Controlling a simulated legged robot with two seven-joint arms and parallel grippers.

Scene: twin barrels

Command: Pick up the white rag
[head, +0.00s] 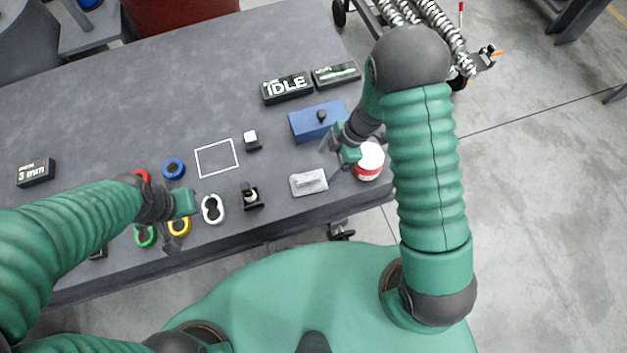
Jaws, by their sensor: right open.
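No loose cloth that I can make out clearly as a rag shows on the table. A light grey-white flat piece (308,182) with a raised middle lies near the table's front edge; I cannot tell if it is cloth. A round red and white container (369,161) stands at the table's right edge, partly behind my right gripper. My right gripper (333,160) is open, between the flat piece and the container, with its fingers pointing left and down. My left gripper (181,222) is over the coloured rings at the front left; its finger gap is unclear.
A blue box (317,120) with a black knob stands behind my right gripper, with the "IDLE" display (287,87) beyond.

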